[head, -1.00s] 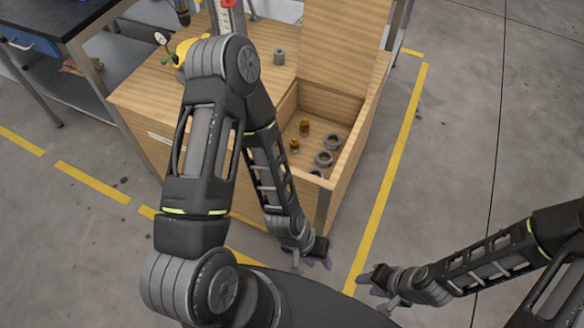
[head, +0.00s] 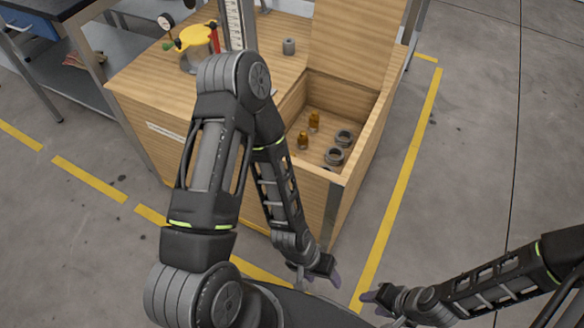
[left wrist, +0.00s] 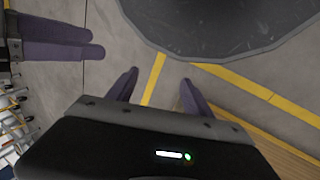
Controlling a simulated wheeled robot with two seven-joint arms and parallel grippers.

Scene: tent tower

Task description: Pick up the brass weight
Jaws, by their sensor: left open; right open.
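Two small brass weights stand in the open compartment of the wooden bench: a farther brass weight (head: 314,121) and a nearer brass weight (head: 303,140). My left gripper (head: 318,280) is open and empty, low in front of the bench and well apart from the weights. It also shows in the left wrist view (left wrist: 160,88), with its two purple fingers spread over the floor. My right gripper (head: 371,304) is open and empty, right of the left one near the picture's bottom. The weights are not in the left wrist view.
Grey rings (head: 344,137) lie beside the weights. The compartment's walls (head: 364,138) and raised lid (head: 352,45) surround them. A grey cylinder (head: 288,46) and a yellow device (head: 197,39) stand on the bench top (head: 150,80). Open floor (head: 470,170) lies right.

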